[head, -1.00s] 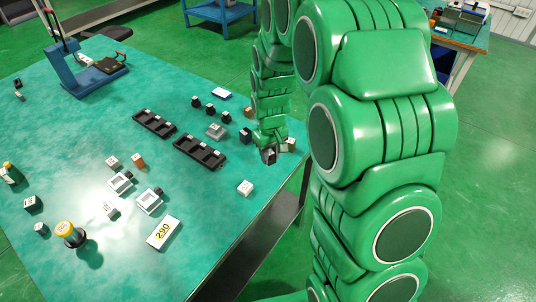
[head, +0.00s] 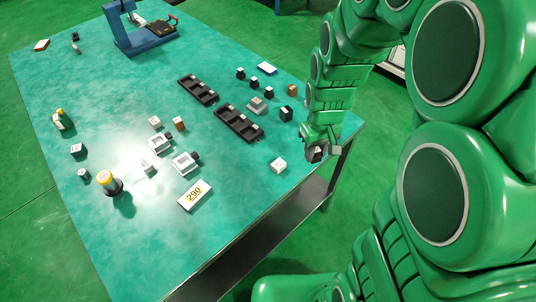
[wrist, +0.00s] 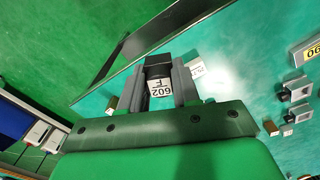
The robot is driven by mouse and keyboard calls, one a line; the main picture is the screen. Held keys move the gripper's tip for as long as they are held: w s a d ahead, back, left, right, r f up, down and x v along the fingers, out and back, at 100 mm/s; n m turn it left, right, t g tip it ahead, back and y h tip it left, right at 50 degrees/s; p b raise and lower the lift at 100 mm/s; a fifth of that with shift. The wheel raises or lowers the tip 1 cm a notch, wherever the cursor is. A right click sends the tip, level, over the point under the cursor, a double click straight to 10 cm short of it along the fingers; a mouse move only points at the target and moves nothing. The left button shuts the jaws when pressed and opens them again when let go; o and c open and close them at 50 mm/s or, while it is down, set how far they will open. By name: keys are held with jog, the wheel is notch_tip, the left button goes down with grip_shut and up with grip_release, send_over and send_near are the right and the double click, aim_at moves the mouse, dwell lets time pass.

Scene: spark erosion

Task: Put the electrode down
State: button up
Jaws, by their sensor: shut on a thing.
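My gripper (head: 315,153) hangs by the right edge of the teal table (head: 235,215). In the wrist view my gripper (wrist: 160,88) is shut on a small block with a dark body and a white face marked 602 F, the electrode (wrist: 161,87). The electrode (head: 317,152) is small and partly hidden by the fingers in the head view. The table edge runs behind it in the wrist view. I cannot tell its height relative to the tabletop.
A white block (head: 278,165) lies left of my gripper, with a black block (head: 286,114) behind. Two black trays (head: 239,124) (head: 198,89) and a sign marked 290 (head: 195,194) lie farther left. Bare tabletop lies between the sign and the front edge.

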jog(key=s+a+r+n, duration=0.1)
jog(key=s+a+n, duration=0.2)
jog(key=s+a, duration=0.35)
jog(key=s+a+n, duration=0.3)
jog(key=s+a, duration=0.1)
jog(key=a, duration=0.6)
jog(key=s+a+r+n, duration=0.1)
jog(key=s+a+n, duration=0.3)
jog(key=a, duration=0.5)
jog(key=m, duration=0.1)
send_over(194, 194)
jog(key=shift+s+d+f, duration=0.1)
jog(key=shift+d+f, duration=0.05)
jog(key=shift+f, duration=6.45)
jog(key=shift+f, duration=0.15)
jog(key=o, duration=1.1)
jog(key=shift+c, duration=0.2)
